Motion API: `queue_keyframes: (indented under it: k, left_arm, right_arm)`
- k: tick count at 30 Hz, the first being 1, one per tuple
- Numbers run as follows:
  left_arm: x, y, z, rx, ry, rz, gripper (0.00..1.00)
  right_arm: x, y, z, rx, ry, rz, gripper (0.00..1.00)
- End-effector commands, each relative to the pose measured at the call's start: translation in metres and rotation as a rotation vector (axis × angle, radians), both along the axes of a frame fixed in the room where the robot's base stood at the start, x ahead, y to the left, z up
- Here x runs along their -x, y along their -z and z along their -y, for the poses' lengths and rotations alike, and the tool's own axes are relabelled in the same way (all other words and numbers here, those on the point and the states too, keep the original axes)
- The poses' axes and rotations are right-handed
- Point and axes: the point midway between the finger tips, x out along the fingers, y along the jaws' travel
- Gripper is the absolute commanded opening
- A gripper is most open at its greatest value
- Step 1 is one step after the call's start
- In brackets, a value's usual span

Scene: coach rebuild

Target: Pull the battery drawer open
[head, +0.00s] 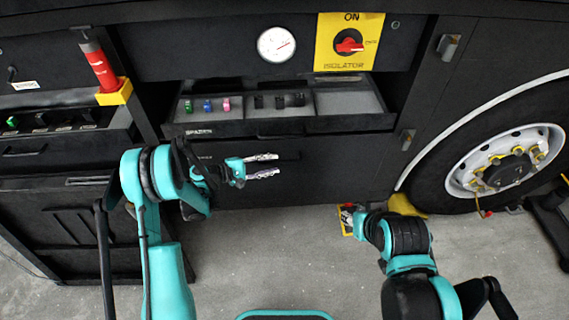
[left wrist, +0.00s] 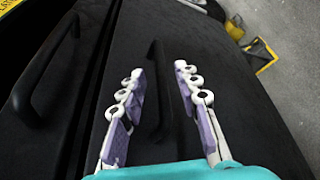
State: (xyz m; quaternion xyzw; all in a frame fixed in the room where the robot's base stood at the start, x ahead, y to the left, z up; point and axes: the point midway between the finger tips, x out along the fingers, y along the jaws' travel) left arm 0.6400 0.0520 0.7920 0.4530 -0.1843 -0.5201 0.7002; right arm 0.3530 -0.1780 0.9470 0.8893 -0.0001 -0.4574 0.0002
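The lower black drawer front (head: 250,183), probably the battery drawer, is closed under the open spares drawer; an arm partly hides its label. Its dark bar handle (head: 288,156) shows just beyond my left gripper (head: 263,166). That gripper is open and empty, its fingers pointing at the drawer front. In the left wrist view, the black handle (left wrist: 156,75) lies between the two purple-padded fingers (left wrist: 158,95), with no clear contact. My right gripper (head: 352,216) is low above the floor by a small yellow-edged object; its fingers are too small to judge.
The open spares drawer (head: 290,126) holds green, blue, pink and black parts and juts out above. A red isolator switch (head: 348,42) and gauge (head: 277,44) sit higher. A wheel (head: 505,160) with a yellow chock (head: 408,206) stands right. The floor (head: 270,250) in front is clear.

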Motion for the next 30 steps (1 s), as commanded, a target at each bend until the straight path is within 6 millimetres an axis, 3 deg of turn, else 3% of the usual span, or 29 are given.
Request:
queue_keyframes:
  k: [9,20,21,24,25,30]
  left_arm:
    - [-0.018,0.012,0.044,-0.001,0.002,0.0,0.33]
    - [-0.022,0.012,0.052,-0.002,0.0,0.0,0.33]
    - [-0.022,0.012,0.052,-0.002,0.0,0.0,0.3]
    - [-0.022,0.012,0.052,-0.002,0.0,0.0,0.04]
    - [-0.022,0.012,0.052,-0.002,0.0,0.0,0.0]
    - [-0.022,0.012,0.052,-0.003,0.001,0.001,0.0]
  right_arm:
    - [0.0,0.018,0.0,0.0,0.0,0.0,0.4]
    - [0.0,0.019,0.0,0.0,0.0,0.0,0.4]
    - [0.0,0.019,0.0,0.0,0.0,0.0,0.4]
    - [0.0,0.019,0.0,0.0,0.0,0.0,0.4]
    - [0.0,0.019,0.0,0.0,0.0,0.0,0.4]
    - [0.0,0.019,0.0,0.0,0.0,0.0,0.4]
